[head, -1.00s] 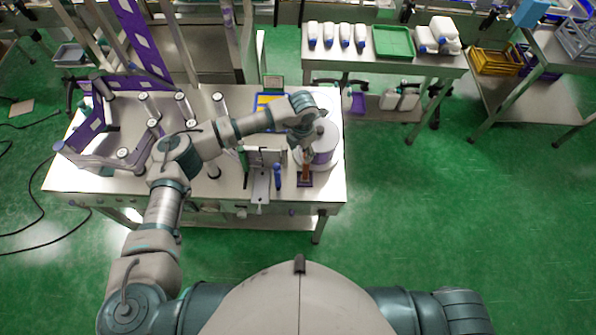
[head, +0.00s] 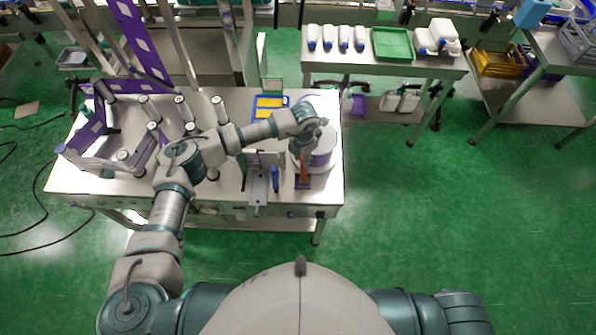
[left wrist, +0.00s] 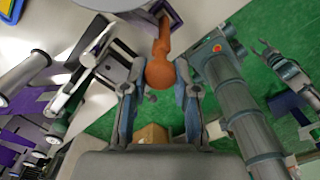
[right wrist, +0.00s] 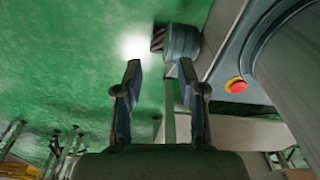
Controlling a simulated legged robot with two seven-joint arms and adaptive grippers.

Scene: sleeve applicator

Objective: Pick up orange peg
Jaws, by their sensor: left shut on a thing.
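The orange peg (head: 304,171) stands upright near the table's front right corner, its lower end at a small purple holder (head: 303,185). My left gripper (head: 302,152) is above it and shut on its upper part. In the left wrist view the peg's rounded end (left wrist: 160,72) is between the two fingers, and its shaft runs to the purple holder (left wrist: 174,16). I cannot tell whether the peg is clear of the holder. My right gripper (right wrist: 160,72) is open and empty in the right wrist view, over green floor.
A white round container with a purple band (head: 323,154) stands close behind the peg. A blue-handled tool (head: 275,180) and a grey metal fixture (head: 257,190) are just to the left. A purple and grey frame (head: 95,150) fills the table's left side. Floor to the right is clear.

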